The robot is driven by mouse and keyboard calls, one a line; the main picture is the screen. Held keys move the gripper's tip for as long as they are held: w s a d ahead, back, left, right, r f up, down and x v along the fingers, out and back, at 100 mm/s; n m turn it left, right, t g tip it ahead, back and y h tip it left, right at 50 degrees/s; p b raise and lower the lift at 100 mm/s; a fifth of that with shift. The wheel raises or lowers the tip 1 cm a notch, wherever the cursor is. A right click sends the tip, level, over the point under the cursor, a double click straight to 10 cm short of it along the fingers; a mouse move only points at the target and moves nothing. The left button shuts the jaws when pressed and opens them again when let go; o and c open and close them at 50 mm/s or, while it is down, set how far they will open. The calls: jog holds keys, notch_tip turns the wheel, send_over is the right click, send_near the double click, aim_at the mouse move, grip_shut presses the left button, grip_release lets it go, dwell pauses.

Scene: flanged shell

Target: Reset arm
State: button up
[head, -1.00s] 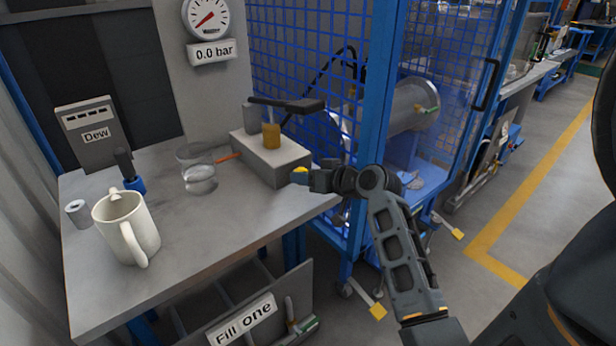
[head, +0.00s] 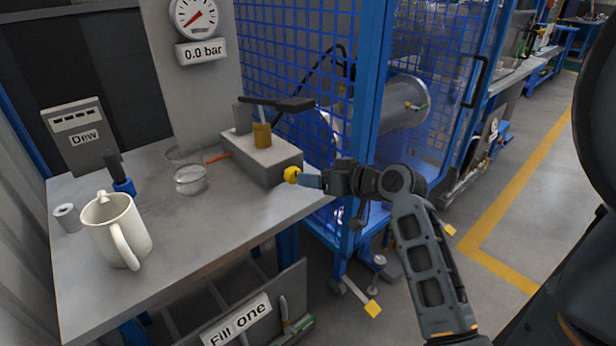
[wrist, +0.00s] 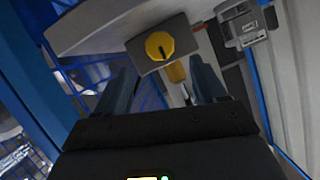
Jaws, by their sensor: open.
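My gripper (head: 310,180) is at the right edge of the grey table (head: 190,245), beside the grey box (head: 268,160) with a yellow knob (head: 291,174) on its near end. In the wrist view my gripper (wrist: 165,85) has its two fingers apart with nothing held between them. The yellow knob (wrist: 159,46) shows beyond the fingertips, with a dark slot in its face. In the head view the fingertips look close to the knob; I cannot tell if they touch it.
A white mug (head: 115,232), a glass of clear liquid (head: 188,172), a blue-and-black tool (head: 120,175) and a small grey roll (head: 67,217) stand on the table. A gauge (head: 195,14) reads 0.0 bar. A blue mesh cage (head: 365,130) stands close behind my arm.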

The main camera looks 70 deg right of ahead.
jog(key=shift+s+a+r, duration=0.2)
jog(key=shift+s, duration=0.2)
dwell(0.3)
jog(key=s+a+f+n+y, duration=0.1)
jog(key=s+a+f+n, duration=0.15)
jog(key=a, duration=0.75)
jog(key=s+a+f+n, duration=0.15)
jog(key=a+f, duration=0.25)
jog(key=a, duration=0.6)
jog(key=s+a+r+n+y, duration=0.1)
jog(key=s+a+r, duration=0.2)
jog(key=a, duration=0.2)
jog(key=s+a+r+n+t+y, duration=0.1)
jog(key=s+a+r+n+y, duration=0.1)
jog(key=s+a, duration=0.2)
jog(key=s+a+r+n+t+y, duration=0.1)
jog(key=s+a+r, duration=0.2)
jog(key=a, duration=0.4)
jog(key=shift+s+a+r+y+p, duration=0.3)
jog(key=shift+s+y+p, duration=0.15)
jog(key=shift+s, duration=0.1)
